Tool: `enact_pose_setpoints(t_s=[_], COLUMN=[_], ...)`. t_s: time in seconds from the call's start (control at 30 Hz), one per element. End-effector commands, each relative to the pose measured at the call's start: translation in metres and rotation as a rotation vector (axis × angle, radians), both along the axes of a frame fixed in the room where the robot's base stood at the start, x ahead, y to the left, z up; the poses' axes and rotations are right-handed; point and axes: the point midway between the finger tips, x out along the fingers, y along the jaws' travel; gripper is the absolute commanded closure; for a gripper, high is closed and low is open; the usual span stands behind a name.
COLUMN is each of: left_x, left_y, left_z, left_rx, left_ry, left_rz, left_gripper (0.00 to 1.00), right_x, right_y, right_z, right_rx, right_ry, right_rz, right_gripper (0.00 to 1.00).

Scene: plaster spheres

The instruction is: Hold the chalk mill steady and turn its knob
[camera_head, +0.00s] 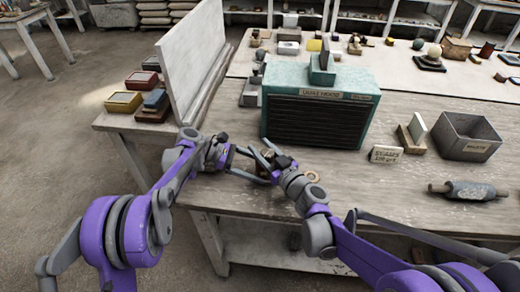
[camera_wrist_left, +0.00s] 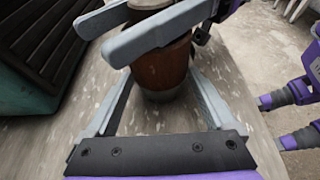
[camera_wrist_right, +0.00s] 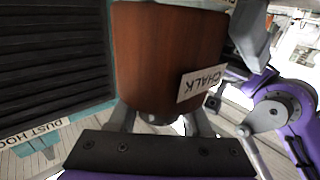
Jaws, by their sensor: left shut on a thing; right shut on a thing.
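The chalk mill is a reddish-brown cylinder (camera_wrist_left: 165,68) with a grey base, standing upright on the table in the left wrist view. In the right wrist view its body (camera_wrist_right: 160,60) shows a white CHALK label, upside down in the picture. My left gripper (camera_head: 257,166) is shut on the mill's body, one finger on each side. My right gripper (camera_head: 268,156) is shut on the knob at the top; its grey fingers cross above the body in the left wrist view. The knob is mostly hidden by fingers. In the head view the grippers hide most of the mill.
A teal dust hood (camera_head: 318,108) with a dark slatted front stands just behind the mill. A white upright panel (camera_head: 195,65) is at left. A small sign (camera_head: 385,154), a grey bin (camera_head: 468,137) and a roller (camera_head: 468,190) are to the right. The table's front edge is close.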

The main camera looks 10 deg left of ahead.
Motion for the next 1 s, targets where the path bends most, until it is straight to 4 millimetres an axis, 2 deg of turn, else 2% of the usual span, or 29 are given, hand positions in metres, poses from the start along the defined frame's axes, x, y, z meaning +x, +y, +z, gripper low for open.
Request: enact_pose_setpoints(t_s=[0.43,1.0], left_x=[-0.0009,-0.0002], left_y=[0.0002,0.0004], left_z=[-0.0023,-0.0021], left_rx=[0.006,0.006], left_ry=[0.002,0.001], left_rz=[-0.002,0.000], left_gripper=[0.60,0.60], right_x=[0.0037,0.0033], right_y=[-0.0043,-0.0054], right_z=[0.0024,-0.0007], right_rx=[0.006,0.001], right_ry=[-0.004,0.005], right_rz=[-0.197,-0.229], right_gripper=[1.00,1.00])
